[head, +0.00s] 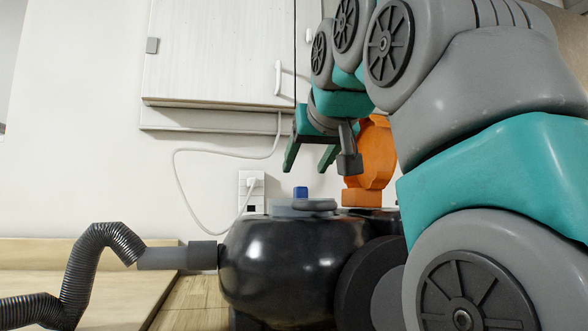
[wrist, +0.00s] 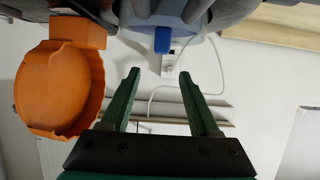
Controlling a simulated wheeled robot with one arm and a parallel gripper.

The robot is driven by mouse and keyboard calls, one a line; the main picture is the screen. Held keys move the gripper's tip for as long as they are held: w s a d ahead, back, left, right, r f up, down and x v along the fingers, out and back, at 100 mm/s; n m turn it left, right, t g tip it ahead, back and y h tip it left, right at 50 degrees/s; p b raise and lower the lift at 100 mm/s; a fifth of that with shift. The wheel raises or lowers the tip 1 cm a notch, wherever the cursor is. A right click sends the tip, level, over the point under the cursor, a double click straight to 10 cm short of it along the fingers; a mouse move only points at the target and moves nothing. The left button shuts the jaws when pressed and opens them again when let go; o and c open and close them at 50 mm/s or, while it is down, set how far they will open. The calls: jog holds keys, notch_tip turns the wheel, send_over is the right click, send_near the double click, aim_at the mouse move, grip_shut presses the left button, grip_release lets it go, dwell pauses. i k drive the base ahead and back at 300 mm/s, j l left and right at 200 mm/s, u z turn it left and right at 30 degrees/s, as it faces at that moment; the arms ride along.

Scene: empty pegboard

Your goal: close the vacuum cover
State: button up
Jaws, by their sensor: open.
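The vacuum has a glossy black body (head: 290,262) in the head view, with a grey-blue top and a blue tab (head: 300,192). Its orange cover (head: 377,155) stands upright and open at the right of the top, partly hidden by my arm. In the wrist view, the cover (wrist: 60,90) fills the left side, and the blue tab (wrist: 162,40) shows at the top. My gripper (head: 306,170) is open and empty above the vacuum, left of the cover. Its two green fingers also show in the wrist view (wrist: 160,78), apart from the cover.
A ribbed hose (head: 85,265) leads left from the vacuum. A white cabinet (head: 215,55) hangs on the wall behind, and a white cord runs from it to a wall outlet (head: 252,185). The wooden surface (head: 190,305) left of the vacuum is partly clear.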

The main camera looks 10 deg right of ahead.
aim_at(374, 140)
jog(key=k, duration=1)
